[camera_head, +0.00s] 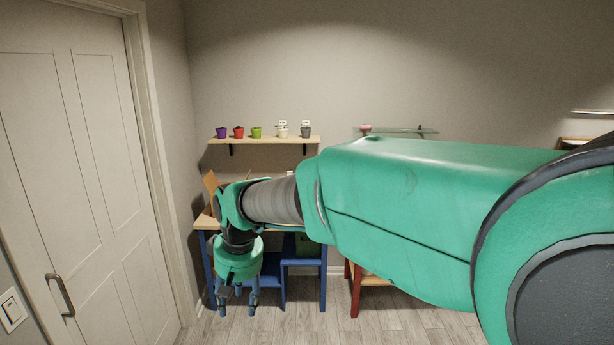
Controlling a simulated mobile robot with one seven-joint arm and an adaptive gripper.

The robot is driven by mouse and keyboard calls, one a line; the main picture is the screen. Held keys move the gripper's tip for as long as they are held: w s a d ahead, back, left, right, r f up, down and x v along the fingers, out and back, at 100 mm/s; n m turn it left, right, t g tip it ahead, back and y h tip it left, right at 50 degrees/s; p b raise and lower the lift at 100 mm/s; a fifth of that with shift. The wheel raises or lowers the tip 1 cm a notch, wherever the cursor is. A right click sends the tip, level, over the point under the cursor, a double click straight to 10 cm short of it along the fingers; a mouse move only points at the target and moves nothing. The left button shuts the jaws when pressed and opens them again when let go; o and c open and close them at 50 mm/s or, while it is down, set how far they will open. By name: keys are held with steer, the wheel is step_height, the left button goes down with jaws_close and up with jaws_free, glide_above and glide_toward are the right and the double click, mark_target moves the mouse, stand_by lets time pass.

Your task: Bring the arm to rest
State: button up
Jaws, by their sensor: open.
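My arm crosses the view from the right edge to the left, large and close, in green and dark grey. My gripper (237,299) hangs at its end, pointing down, with its fingers spread open and nothing seen between them. It shows in front of a blue table with a wooden top (203,221). My arm hides most of that table's top and part of the wall behind.
A wooden wall shelf (270,140) holds several small coloured pots. A glass shelf (408,130) is to its right. A red-legged stand (355,293) is partly hidden by my arm. A white door (85,170) is at left. Bare floor (250,330) shows in front.

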steer(key=s+d+r+m+t, duration=0.1)
steer(key=s+d+r, duration=0.2)
steer(key=d, duration=0.4)
steer(key=s+d+r+m, duration=0.1)
steer(key=s+d+r, duration=0.15)
steer(key=d, duration=0.55)
steer(key=s+d+r+m+t, duration=0.1)
steer(key=s+d+r+m, duration=0.1)
steer(key=s+d, duration=0.35)
steer(key=s+d+f+m+t, duration=0.1)
steer(key=s+d+m, duration=0.1)
steer(key=s+d, duration=0.5)
steer(key=s+d+f+m+h, duration=0.1)
steer(key=s+d, duration=0.7)
steer(key=d, duration=0.2)
steer(key=shift+f+m+t+h, duration=0.25)
steer(key=shift+m+t+h, duration=0.05)
steer(key=shift+m+t, duration=0.1)
steer(key=shift+w+a, duration=0.1)
